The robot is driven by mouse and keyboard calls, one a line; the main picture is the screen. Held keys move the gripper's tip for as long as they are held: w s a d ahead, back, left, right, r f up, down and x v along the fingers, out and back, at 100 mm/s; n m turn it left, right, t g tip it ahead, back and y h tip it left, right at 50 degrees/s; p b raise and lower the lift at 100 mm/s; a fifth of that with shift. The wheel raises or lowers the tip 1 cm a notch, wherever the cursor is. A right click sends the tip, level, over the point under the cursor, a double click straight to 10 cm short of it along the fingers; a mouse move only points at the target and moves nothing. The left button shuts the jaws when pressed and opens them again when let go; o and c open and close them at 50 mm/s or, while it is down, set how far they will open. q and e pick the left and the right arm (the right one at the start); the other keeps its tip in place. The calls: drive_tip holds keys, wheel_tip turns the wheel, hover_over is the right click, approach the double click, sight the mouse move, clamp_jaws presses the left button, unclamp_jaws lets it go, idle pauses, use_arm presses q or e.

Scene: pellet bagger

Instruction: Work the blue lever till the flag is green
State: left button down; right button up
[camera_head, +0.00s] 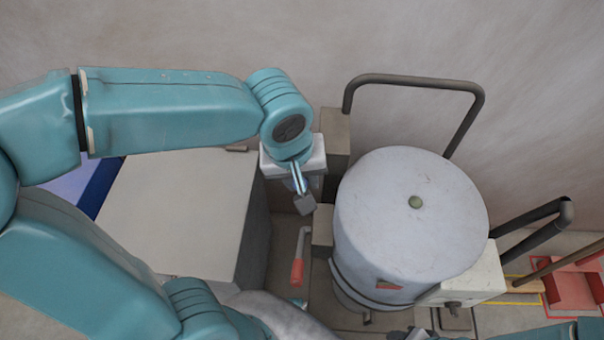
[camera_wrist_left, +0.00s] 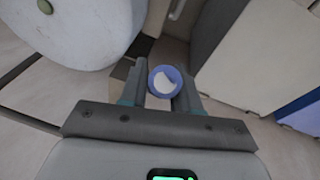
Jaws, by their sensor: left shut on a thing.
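My left gripper (camera_head: 303,200) points down in the gap between a pale box and the drum in the head view. In the left wrist view its fingers (camera_wrist_left: 161,90) are closed on a round blue knob with a pale top, the end of the blue lever (camera_wrist_left: 158,71). The lever's lower part is hidden, and in the head view the gripper covers most of it. A small red patch, seemingly the flag (camera_head: 388,285), shows low on the drum's front; no green flag is visible. Part of my right arm shows at the bottom right edge; its jaws are not clear.
The pale grey drum (camera_head: 410,225) with a green knob on top stands close right of the gripper. A red-handled lever (camera_head: 297,268) hangs below it. The pale box (camera_head: 175,215) is to the left. A bent dark rail (camera_head: 420,80) rises behind the drum.

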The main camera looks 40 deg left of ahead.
idle(0.3)
use_arm(q)
drive_tip(key=c, duration=0.9)
unclamp_jaws()
drive_tip(key=p+v, duration=0.3)
drive_tip(key=v, duration=1.3)
drive_tip(key=shift+s+r, duration=0.1)
